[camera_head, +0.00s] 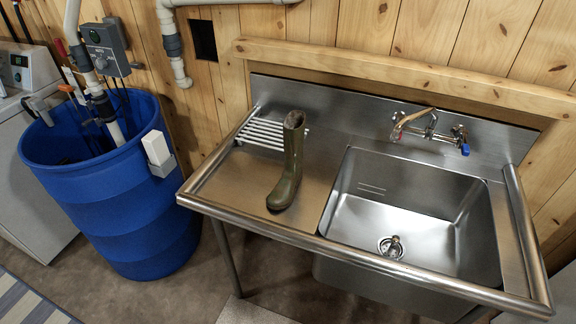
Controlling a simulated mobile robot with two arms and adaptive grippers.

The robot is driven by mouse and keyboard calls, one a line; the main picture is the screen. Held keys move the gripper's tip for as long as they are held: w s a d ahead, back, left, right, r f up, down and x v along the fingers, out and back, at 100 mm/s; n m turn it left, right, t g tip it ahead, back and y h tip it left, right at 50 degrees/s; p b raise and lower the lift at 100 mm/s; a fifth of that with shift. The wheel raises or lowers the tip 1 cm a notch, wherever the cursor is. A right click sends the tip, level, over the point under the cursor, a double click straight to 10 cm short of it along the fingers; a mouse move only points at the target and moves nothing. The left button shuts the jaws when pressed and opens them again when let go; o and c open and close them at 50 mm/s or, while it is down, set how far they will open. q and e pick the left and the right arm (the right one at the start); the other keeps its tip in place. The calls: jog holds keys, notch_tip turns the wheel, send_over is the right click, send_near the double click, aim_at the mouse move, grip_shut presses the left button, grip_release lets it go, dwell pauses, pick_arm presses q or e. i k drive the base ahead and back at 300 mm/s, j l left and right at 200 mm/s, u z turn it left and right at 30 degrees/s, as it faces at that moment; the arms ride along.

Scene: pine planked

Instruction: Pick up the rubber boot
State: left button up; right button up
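The rubber boot (290,163) is dark olive green. It stands upright on the left drainboard (240,178) of a stainless steel sink unit, with its toe towards the front and its shaft rising at the back. The boot is left of the sink basin, and the back of its shaft overlaps the right end of a white rack. Neither of my grippers shows in the head view, so I cannot see their state.
The sink basin (401,222) is empty, with a faucet (430,128) on the back wall. A blue barrel (110,200) holding pipes stands left of the sink. A raised metal rim edges the unit's front.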

aim_at(282, 196)
jog(key=k+j+z, duration=0.15)
jog(key=z, duration=0.25)
jog(key=k+z, duration=0.5)
jog(key=z, duration=0.25)
